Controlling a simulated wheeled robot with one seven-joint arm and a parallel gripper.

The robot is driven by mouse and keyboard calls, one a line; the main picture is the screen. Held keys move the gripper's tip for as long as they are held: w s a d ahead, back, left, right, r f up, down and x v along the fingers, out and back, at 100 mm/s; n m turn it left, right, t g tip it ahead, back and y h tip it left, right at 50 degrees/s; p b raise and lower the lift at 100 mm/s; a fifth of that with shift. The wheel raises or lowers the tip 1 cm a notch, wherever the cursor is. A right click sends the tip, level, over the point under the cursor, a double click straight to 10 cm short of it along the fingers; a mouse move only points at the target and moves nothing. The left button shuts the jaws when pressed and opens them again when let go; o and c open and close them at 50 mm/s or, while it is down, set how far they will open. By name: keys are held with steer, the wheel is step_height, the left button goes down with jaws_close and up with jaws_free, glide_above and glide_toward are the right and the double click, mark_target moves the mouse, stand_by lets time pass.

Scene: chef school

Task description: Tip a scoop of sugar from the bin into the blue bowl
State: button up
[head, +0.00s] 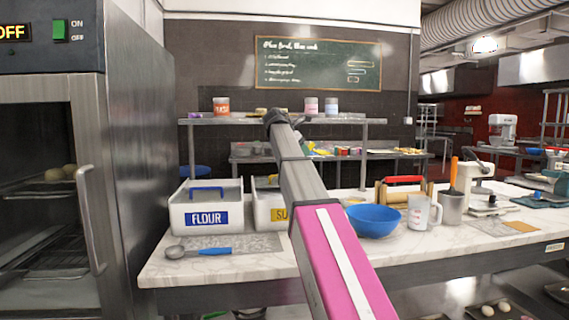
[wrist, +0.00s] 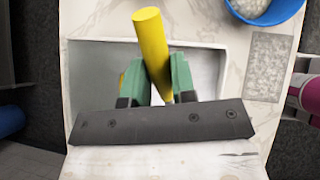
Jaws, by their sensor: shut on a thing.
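The sugar bin (head: 270,208) is a white box with a yellow label, partly hidden behind my arm in the head view. In the wrist view a pale, open rectangular bin (wrist: 100,62) lies below my gripper. My gripper (wrist: 160,85) has green fingers shut on a yellow handle (wrist: 149,45), apparently the scoop's. The scoop's head is hidden, so its load cannot be told. The blue bowl (head: 373,222) stands on the counter right of the sugar bin. It shows at the wrist view's top right (wrist: 236,10) with whitish contents.
A white flour bin (head: 206,208) stands left of the sugar bin. A blue-handled scoop (head: 200,251) lies on a grey mat in front. A white measuring jug (head: 422,212) and a grey container (head: 452,208) stand right of the bowl. The marble counter's front is mostly clear.

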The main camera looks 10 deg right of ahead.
steer(key=shift+w+d+r, duration=0.2)
steer(key=shift+w+d, duration=0.05)
steer(key=shift+d, duration=0.1)
step_height(320, 180, down, 11)
stand_by(0.9)
steer(key=shift+r, duration=0.15)
stand_by(0.8)
steer(key=shift+r+g+y, duration=0.15)
steer(key=shift+r+y, duration=0.45)
steer(key=shift+r, duration=1.35)
steer(key=shift+r+g+y, duration=0.1)
steer(key=shift+r+y, duration=0.5)
steer(key=shift+r, duration=1.3)
steer(key=shift+r+g+y, duration=0.15)
steer(key=shift+r+y, duration=0.45)
steer(key=shift+r, duration=1.5)
steer(key=shift+s, duration=0.1)
